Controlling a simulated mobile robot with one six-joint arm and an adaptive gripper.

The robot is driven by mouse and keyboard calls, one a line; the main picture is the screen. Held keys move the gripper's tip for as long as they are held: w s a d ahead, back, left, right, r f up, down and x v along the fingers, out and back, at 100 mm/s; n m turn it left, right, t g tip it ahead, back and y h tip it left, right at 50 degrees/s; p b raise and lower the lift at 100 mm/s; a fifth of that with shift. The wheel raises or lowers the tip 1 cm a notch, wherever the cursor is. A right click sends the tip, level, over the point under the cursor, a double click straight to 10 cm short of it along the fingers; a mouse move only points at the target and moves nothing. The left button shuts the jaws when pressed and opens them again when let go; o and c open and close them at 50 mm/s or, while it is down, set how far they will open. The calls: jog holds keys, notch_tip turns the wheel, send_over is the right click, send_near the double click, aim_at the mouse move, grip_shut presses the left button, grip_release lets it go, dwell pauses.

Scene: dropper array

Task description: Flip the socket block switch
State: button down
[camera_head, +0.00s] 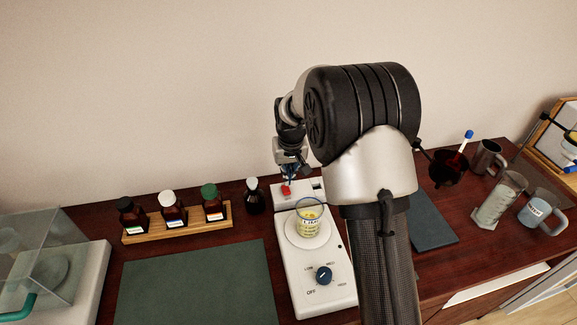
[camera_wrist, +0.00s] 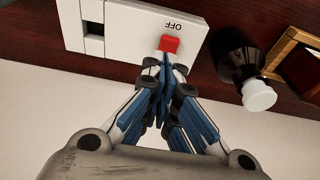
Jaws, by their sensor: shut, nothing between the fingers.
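The white socket block (camera_head: 310,189) stands at the back of the dark wooden bench, behind the stirrer. In the wrist view the block (camera_wrist: 128,30) fills the top middle, with a red switch (camera_wrist: 169,43) at one end, the word OFF beside it, and a dark recess at the other end. The red switch also shows in the head view (camera_head: 286,190). My gripper (camera_wrist: 163,62) is shut and empty, with its blue fingertips at the red switch. I cannot tell whether they touch it.
A white stirrer (camera_head: 318,285) holds a beaker (camera_head: 309,218) with yellow contents just in front of the block. A dark bottle with a white cap (camera_head: 253,197) stands close left of it. A wooden rack (camera_head: 178,224) of bottles is further left. Mugs stand at right.

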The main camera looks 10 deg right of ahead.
aim_at(289, 192)
jog(key=shift+s+f+b, duration=0.15)
jog(key=shift+s+f, duration=0.05)
jog(key=shift+f, duration=0.5)
jog(key=shift+s+f+b, duration=0.15)
jog(key=shift+f, duration=0.5)
jog(key=shift+s+f, duration=0.35)
jog(key=shift+f, duration=0.1)
jog(key=shift+s+f, duration=0.25)
jog(key=shift+s, duration=0.25)
jog(key=shift+w, duration=0.15)
